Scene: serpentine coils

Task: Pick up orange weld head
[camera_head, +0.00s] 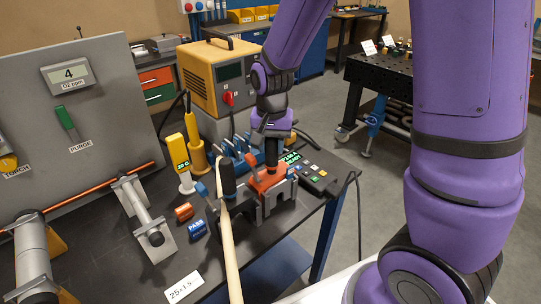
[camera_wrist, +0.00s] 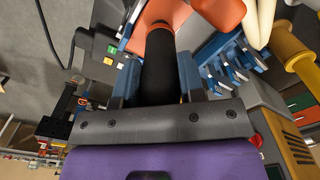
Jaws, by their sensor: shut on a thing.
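The orange weld head (camera_head: 266,182) is at the grey stand on the dark workbench, with a black upright handle. My gripper (camera_head: 271,150) comes down from above and is shut on that handle. In the wrist view, the black handle runs between the two fingers (camera_wrist: 162,75), and the orange body (camera_wrist: 158,42) shows beyond them. The fingers hide part of the handle. I cannot tell whether the weld head rests in the grey stand (camera_head: 285,192) or is slightly clear of it.
A pale hose (camera_head: 228,245) crosses the bench at the front. A keypad box (camera_head: 312,172) sits close right of the weld head. Blue clamps (camera_head: 232,147) and a yellow power unit (camera_head: 214,78) stand behind. A grey panel (camera_head: 75,120) and tube clamps (camera_head: 143,215) are left.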

